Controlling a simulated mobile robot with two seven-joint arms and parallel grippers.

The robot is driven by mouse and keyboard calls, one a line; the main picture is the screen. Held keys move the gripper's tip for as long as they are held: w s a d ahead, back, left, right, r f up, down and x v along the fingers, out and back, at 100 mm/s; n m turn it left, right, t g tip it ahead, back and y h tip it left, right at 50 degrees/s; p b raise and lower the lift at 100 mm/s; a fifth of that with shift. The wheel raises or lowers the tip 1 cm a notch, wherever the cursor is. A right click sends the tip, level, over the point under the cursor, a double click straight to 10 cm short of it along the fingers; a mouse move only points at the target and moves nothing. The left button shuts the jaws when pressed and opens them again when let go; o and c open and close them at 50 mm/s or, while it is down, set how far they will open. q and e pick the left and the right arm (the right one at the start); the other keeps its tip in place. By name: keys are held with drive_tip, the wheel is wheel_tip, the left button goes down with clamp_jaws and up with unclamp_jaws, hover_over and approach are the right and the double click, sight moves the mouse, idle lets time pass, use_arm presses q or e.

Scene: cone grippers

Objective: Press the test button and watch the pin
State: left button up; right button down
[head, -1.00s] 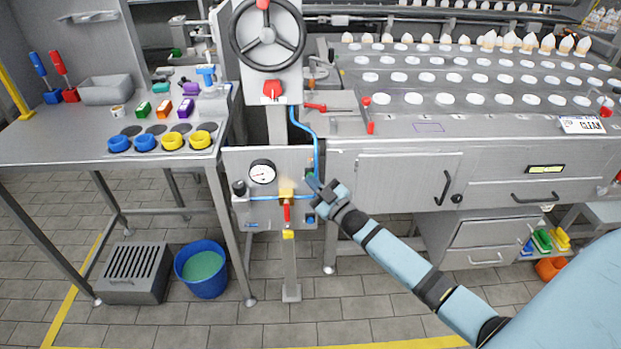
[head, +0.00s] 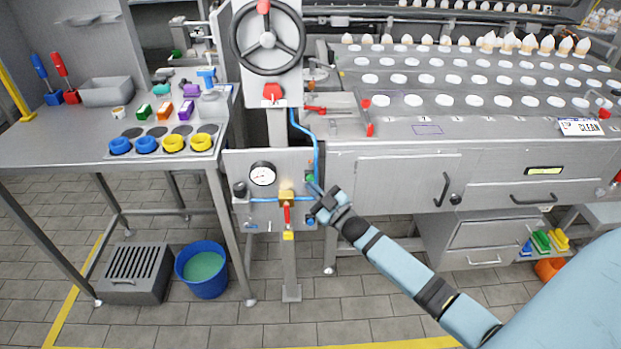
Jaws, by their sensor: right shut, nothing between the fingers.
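A grey control panel (head: 235,165) on a post carries a round white gauge (head: 262,174), a black knob (head: 240,189) and a yellow valve with a red lever (head: 287,213). At its right edge are a small green button (head: 310,178) and a blue button (head: 310,222). I cannot tell which is the test button, and I cannot make out a pin. My right gripper (head: 318,208) is shut and empty at the panel's right edge, between the green and blue buttons. Whether it touches the panel is unclear. My left gripper is not in view.
A handwheel (head: 268,37) and a red knob (head: 272,92) sit above the panel. A blue hose (head: 315,150) runs down to it. A steel table (head: 60,145) stands left, with a blue bucket (head: 202,268) below. The cone machine (head: 400,130) fills the right.

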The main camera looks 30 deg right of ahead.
drive_tip(key=shift+s, duration=0.1)
drive_tip(key=s+a, duration=0.1)
drive_tip(key=s+p, duration=0.1)
drive_tip(key=s+a+p, duration=0.1)
drive_tip(key=s, duration=0.1)
drive_tip(key=shift+s+a, duration=0.1)
drive_tip(key=shift+a, duration=0.25)
idle(0.3)
idle(0.7)
